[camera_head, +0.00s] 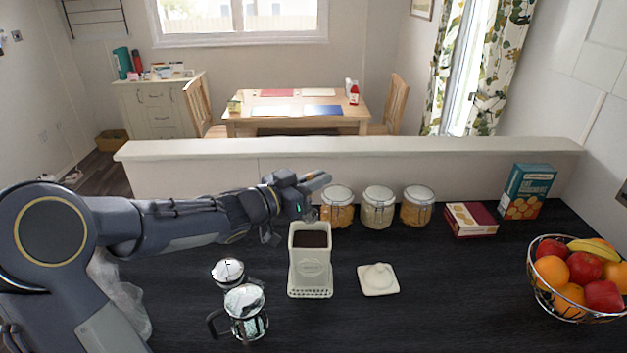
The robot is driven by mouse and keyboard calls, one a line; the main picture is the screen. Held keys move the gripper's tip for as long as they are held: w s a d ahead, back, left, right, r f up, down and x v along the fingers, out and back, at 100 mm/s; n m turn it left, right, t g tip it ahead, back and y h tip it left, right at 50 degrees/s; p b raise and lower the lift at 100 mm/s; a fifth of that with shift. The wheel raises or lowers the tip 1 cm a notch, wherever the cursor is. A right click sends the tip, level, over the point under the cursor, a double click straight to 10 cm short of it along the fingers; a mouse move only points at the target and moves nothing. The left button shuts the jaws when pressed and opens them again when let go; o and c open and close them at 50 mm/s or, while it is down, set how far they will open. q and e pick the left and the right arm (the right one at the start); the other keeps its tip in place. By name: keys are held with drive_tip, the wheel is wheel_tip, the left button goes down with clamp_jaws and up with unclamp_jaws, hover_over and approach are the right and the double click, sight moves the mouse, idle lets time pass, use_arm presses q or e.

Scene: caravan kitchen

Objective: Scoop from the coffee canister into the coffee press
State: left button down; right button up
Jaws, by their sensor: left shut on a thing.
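The coffee canister (310,276) is a white square container, open at the top, with dark brown coffee inside. Its white square lid (378,280) lies on the counter to its right. The coffee press (247,318) is a glass jug with a dark handle, standing front left of the canister. A silver domed piece (228,271), which looks like the press's plunger lid, is just behind it. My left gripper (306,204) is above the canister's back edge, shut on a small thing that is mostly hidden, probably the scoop. My right gripper is not in view.
Several clip-top jars (377,208) line the back of the dark counter. A red and white box (470,220), a blue cracker box (527,191) and a wire fruit basket (573,292) are at the right. The counter right of the canister lid is clear.

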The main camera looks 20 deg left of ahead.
sight(306, 220)
use_arm(q)
drive_tip(key=shift+f+b, duration=1.65)
drive_tip(key=shift+f, duration=0.15)
drive_tip(key=shift+f+b, duration=2.2)
drive_tip(key=shift+f, duration=0.85)
wheel_tip(306, 220, up, 10)
drive_tip(key=p, duration=0.9)
drive_tip(key=shift+f, duration=0.15)
drive_tip(key=shift+f, duration=0.1)
